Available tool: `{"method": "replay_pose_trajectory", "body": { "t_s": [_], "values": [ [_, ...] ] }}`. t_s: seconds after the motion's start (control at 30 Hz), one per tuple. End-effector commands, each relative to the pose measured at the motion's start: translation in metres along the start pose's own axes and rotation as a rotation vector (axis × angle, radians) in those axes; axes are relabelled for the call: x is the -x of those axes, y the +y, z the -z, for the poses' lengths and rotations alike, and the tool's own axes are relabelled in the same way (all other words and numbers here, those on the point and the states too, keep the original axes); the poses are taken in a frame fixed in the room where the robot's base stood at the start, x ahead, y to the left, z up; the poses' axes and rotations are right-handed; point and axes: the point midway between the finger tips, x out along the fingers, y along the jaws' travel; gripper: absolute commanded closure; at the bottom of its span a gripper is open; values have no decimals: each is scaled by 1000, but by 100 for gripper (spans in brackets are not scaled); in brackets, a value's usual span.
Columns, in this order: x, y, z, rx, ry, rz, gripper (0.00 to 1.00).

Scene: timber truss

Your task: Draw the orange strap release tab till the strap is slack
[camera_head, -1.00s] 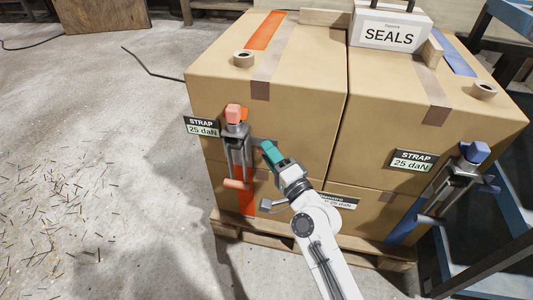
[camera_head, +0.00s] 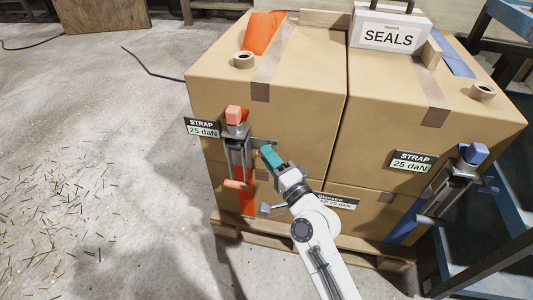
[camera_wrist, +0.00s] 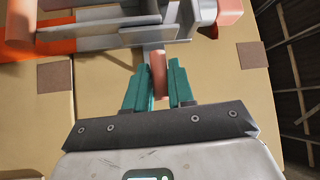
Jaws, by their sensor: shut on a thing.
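The orange strap (camera_head: 263,33) shows on top of the left carton, where it bulges up, loose. It also shows below the buckle (camera_head: 247,203). The grey metal ratchet buckle (camera_head: 238,152) on the carton's front has an orange knob on top and an orange grip low down. My gripper (camera_head: 267,154), with teal fingers, is at the right of the buckle. In the wrist view, my gripper (camera_wrist: 159,88) is shut on the orange release tab (camera_wrist: 158,75), which stands out from the buckle's grey metal. The fingers hide the tab in the head view.
A sign (camera_head: 203,128) beside the buckle reads STRAP 25 daN. A second buckle (camera_head: 455,180) with a blue knob is on the right carton. A SEALS case (camera_head: 390,28) and tape rolls (camera_head: 243,60) sit on top. Open floor lies left.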

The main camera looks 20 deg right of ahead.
Motion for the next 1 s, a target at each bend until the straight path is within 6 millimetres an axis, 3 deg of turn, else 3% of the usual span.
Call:
{"method": "replay_pose_trajectory", "body": {
  "t_s": [0.77, 0.8, 1.0],
  "values": [
    [-5, 5, 5, 0, -1, -4, 100],
    [-4, 4, 4, -1, -2, -4, 73],
    [-4, 3, 4, 0, -1, -3, 54]
  ]
}}
